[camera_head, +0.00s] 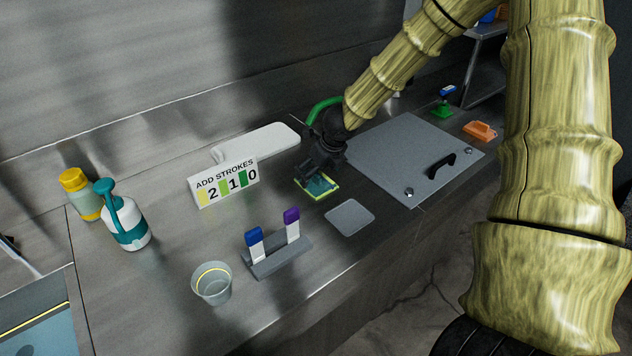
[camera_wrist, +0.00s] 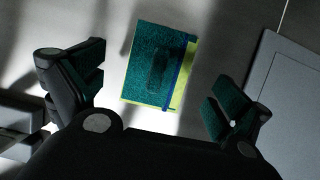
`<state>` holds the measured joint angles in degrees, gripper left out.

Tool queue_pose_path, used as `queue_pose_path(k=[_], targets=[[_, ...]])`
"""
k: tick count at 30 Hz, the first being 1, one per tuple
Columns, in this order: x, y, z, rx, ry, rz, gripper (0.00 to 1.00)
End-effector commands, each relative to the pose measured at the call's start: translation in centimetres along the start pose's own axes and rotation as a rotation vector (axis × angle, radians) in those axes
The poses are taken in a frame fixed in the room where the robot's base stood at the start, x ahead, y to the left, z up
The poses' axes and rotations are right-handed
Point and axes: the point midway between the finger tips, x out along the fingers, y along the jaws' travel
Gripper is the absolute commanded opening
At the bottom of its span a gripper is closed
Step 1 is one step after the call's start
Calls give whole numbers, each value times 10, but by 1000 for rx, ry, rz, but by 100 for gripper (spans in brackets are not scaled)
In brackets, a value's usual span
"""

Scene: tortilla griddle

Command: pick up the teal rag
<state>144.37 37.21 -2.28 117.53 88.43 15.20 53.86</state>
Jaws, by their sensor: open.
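The teal rag (camera_head: 320,186) lies flat on the steel counter on a yellow-green bordered patch, just below my gripper in the head view. In the wrist view the teal rag (camera_wrist: 158,66) is a dark teal rectangle with a blue stripe near its right side, and a yellow-green edge (camera_wrist: 190,75) shows beyond it. My gripper (camera_head: 316,176) is over the rag. In the wrist view its two fingers (camera_wrist: 160,95) are spread wide, one on each side of the rag, with nothing between the pads. The gap in height between fingers and rag is hard to tell.
A grey plate with a black handle (camera_head: 441,166) lies right of the rag. A small grey pad (camera_head: 350,217) lies in front. An "ADD STROKES" sign (camera_head: 224,184), a marker holder (camera_head: 279,262), a cup (camera_head: 211,285) and a spray bottle (camera_head: 129,225) stand left.

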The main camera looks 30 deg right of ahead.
Motion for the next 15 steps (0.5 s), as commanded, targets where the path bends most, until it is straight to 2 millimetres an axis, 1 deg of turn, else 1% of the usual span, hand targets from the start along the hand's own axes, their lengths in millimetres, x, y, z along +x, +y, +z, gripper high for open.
queue_pose_path(k=[3,6,10,15], targets=[[14,-2,0,-1,1,0,100],[24,-2,0,0,1,0,100],[30,-2,1,0,-1,0,100],[31,-2,1,0,-1,0,100]])
